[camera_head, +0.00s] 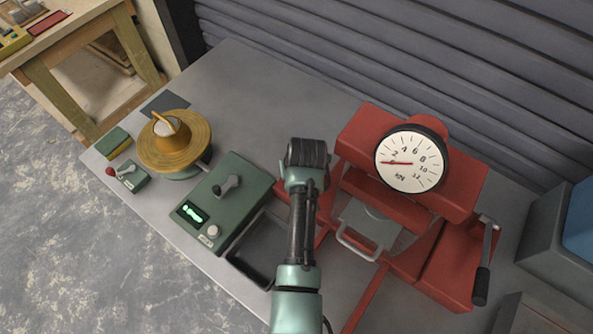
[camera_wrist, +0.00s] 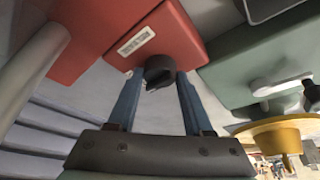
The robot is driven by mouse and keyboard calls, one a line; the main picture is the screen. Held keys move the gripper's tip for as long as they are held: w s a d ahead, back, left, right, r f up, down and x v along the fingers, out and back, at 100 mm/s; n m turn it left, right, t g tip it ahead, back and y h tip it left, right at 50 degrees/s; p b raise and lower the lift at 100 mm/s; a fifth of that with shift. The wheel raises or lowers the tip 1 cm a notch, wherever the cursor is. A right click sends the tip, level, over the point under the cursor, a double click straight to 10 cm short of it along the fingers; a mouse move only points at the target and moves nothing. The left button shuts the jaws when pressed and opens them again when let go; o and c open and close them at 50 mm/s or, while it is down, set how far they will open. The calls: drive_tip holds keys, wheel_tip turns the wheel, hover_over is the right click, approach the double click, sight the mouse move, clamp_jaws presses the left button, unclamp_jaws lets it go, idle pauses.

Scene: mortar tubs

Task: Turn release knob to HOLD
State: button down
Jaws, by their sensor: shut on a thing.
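The release knob (camera_wrist: 160,68) is a dark round knob on the front of a red block (camera_wrist: 110,40) in the wrist view, below a small white label whose text I cannot read. My gripper (camera_wrist: 160,80) has its two blue fingers on either side of the knob, shut on it. The knob's pointer and exact setting are hard to make out. In the head view my arm and wrist hide the knob and the fingertips. The red press (camera_head: 450,265) carries a round white dial (camera_head: 412,160) with its red needle pointing left, between low numbers.
A green box (camera_head: 222,200) with a lit display and a small lever stands left of my arm. A yellow round table (camera_head: 175,145), a small switch box (camera_head: 128,178) and a sponge (camera_head: 114,142) lie further left. A crank (camera_head: 483,265) sticks out at the press's right.

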drive_tip(key=shift+c, duration=1.5)
unclamp_jaws()
drive_tip(key=shift+r, duration=0.1)
drive_tip(key=a+v, duration=0.1)
drive_tip(key=v, duration=1.1)
drive_tip(key=shift+d+r+b, duration=0.3)
drive_tip(key=shift+d+r, duration=0.15)
drive_tip(key=shift+d, duration=0.05)
drive_tip(key=shift+s, duration=0.1)
